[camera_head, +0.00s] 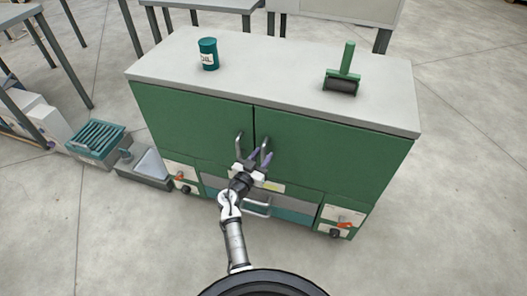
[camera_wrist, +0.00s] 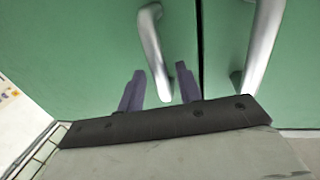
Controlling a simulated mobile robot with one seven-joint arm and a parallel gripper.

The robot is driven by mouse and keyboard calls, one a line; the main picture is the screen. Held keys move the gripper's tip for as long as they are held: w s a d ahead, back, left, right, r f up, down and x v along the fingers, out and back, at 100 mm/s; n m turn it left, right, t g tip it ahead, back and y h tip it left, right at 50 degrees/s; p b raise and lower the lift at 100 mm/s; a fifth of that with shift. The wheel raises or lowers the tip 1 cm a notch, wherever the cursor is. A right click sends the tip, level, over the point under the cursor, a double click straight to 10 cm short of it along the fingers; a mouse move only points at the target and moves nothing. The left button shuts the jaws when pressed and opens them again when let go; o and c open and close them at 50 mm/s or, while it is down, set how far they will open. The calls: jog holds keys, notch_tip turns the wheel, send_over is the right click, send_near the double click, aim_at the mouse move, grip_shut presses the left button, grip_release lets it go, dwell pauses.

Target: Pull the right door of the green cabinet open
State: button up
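The green cabinet (camera_head: 200,119) has two doors under a grey top. The right door (camera_head: 330,150) is shut flush, with a vertical metal bar handle (camera_head: 265,147) near the middle seam. The left door's handle (camera_head: 239,144) stands beside it. Whether a finger touches the bar is unclear.
A teal can (camera_head: 208,54) and a green-handled roller (camera_head: 342,72) stand on the cabinet top. Below the doors are a drawer with a handle (camera_head: 257,208) and knob panels (camera_head: 341,220). A teal crate (camera_head: 97,140) and a grey bin (camera_head: 145,167) stand left. Floor at right is clear.

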jog(key=shift+w+d, duration=0.35)
jog(key=shift+w, duration=0.3)
grip_shut()
